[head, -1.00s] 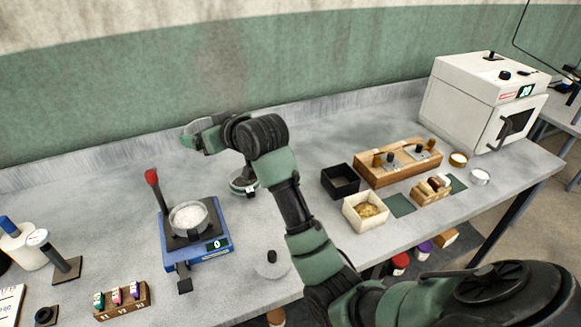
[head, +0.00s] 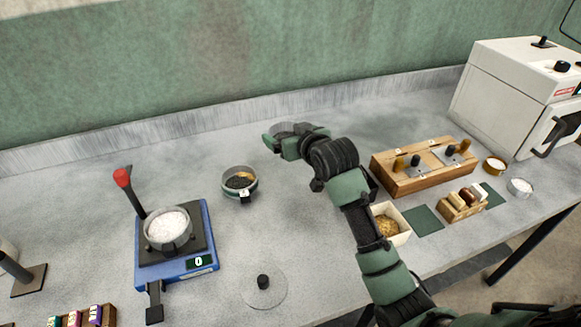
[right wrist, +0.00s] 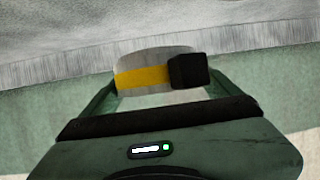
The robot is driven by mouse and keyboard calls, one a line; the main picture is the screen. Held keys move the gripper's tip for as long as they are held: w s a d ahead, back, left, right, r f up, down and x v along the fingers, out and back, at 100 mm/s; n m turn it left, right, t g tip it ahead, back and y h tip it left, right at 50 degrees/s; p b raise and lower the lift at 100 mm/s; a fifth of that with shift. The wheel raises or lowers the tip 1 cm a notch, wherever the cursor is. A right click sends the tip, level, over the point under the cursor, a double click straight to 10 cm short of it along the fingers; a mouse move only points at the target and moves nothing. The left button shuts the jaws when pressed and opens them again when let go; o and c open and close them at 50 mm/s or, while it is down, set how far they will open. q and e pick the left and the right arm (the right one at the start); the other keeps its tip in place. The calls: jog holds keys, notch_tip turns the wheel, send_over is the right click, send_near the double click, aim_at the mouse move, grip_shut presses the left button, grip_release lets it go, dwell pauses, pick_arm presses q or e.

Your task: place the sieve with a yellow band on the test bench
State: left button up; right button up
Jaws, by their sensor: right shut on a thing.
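The sieve with a yellow band (right wrist: 140,77) shows in the right wrist view as a pale metal ring with a black block on its side. My right gripper (right wrist: 158,92) is shut on it. In the head view my right gripper (head: 286,137) is raised over the back of the test bench (head: 330,115), and a grey rim shows at its fingers. The yellow band cannot be made out there. My left gripper is not in view.
A round dish with dark contents (head: 239,184) stands left of my gripper. Nearby are a blue scale (head: 178,268) with a bowl of white grains (head: 167,228), a clear lid (head: 263,291), a wooden rack (head: 400,180) and a white oven (head: 510,90). The bench's back strip is clear.

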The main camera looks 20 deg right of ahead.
send_over(289, 177)
notch_tip(289, 177, down, 6)
jog(key=shift+f, duration=2.8)
jog(key=shift+f, duration=0.1)
jog(key=o, duration=1.1)
jog(key=shift+o, duration=0.4)
jog(key=shift+r, duration=0.2)
jog(key=shift+s, duration=0.4)
jog(key=v, duration=1.1)
jog(key=shift+d+r, duration=0.1)
jog(key=shift+r, duration=0.05)
